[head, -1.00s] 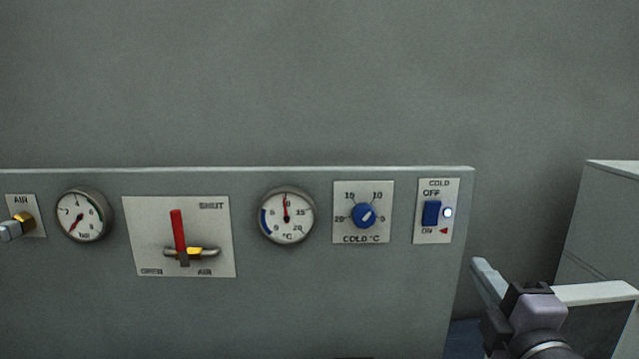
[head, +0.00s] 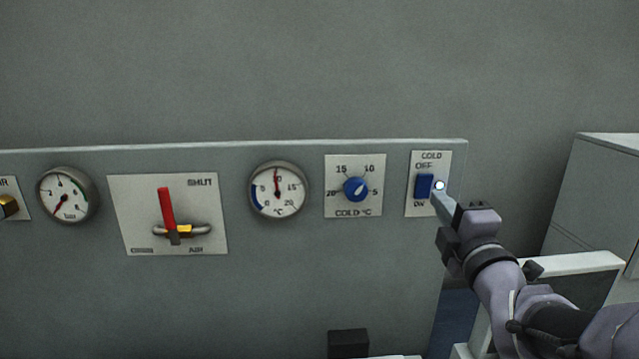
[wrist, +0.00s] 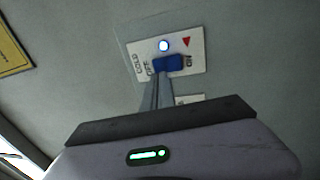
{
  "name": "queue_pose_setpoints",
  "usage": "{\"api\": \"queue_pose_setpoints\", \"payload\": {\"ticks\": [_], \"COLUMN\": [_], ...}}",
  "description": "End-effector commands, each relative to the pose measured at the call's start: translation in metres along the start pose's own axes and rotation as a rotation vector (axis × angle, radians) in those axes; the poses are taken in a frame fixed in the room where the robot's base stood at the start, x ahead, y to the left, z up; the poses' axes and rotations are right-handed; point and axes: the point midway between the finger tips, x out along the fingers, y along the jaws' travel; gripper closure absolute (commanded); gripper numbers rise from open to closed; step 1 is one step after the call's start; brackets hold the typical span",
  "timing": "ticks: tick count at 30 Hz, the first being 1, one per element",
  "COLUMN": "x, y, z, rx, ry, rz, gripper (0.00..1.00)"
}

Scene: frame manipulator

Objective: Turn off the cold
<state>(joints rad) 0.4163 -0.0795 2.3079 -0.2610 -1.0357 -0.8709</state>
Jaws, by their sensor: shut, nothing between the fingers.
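The COLD switch is a blue rocker (head: 424,186) on a white plate at the right end of the grey panel, with OFF above it and ON below. A small lamp (head: 439,185) beside it is lit white-blue. My gripper (head: 437,199) is shut and empty, its fingertips in front of the plate's lower right, close to the rocker. In the wrist view the fingertips (wrist: 160,88) reach the edge of the blue rocker (wrist: 168,63); whether they touch it I cannot tell. The lit lamp (wrist: 164,46) and a red triangle (wrist: 187,42) show beyond.
Left of the switch are a blue COLD °C knob (head: 355,188), a temperature gauge (head: 278,191), a red-handled AIR valve (head: 167,215) and a pressure gauge (head: 67,195). A grey cabinet (head: 598,190) stands at the right. The wall above the panel is clear.

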Motion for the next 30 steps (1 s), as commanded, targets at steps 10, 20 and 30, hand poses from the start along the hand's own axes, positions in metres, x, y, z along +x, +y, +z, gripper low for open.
{"api": "queue_pose_setpoints", "payload": {"ticks": [10,20,30], "x": [0.046,0.048,0.053], "y": [0.0,0.0,0.001], "z": [0.0,0.0,0.0], "rx": [-0.001,-0.001,0.001], "ry": [0.0,-0.001,0.0], "rz": [0.0,-0.001,-0.053], "gripper": [1.0,1.0,1.0]}}
